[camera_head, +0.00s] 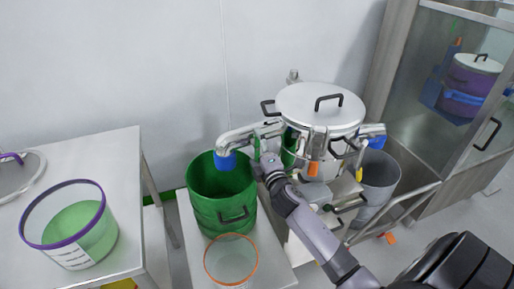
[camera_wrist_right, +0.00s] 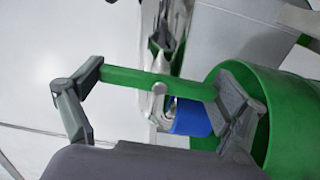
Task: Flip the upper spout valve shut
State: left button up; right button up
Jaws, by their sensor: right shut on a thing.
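The metal spout (camera_head: 244,137) comes out of the left side of the lidded steel vessel (camera_head: 318,107) and ends in a blue tip (camera_head: 227,161) over a green bucket. In the right wrist view the blue tip (camera_wrist_right: 191,118) shows behind the valve's green lever (camera_wrist_right: 130,79). The lever lies lengthwise between the two fingers of my right gripper (camera_wrist_right: 157,86), with a finger at each end. My right gripper also shows in the head view (camera_head: 266,163), close below the spout. It hides part of the valve. My left gripper is not in view.
The green bucket (camera_head: 207,211) stands under the spout, with an orange-rimmed clear container (camera_head: 231,262) in front. A purple-rimmed tub (camera_head: 72,228) is on the left table (camera_head: 128,172). A grey bin (camera_head: 378,190) and glass cabinet (camera_head: 455,120) stand right.

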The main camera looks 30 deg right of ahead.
jog(key=o, duration=0.9)
jog(key=shift+s+a+f, duration=0.1)
jog(key=shift+s+a, duration=0.05)
jog(key=shift+s, duration=0.35)
jog(key=v, duration=1.1)
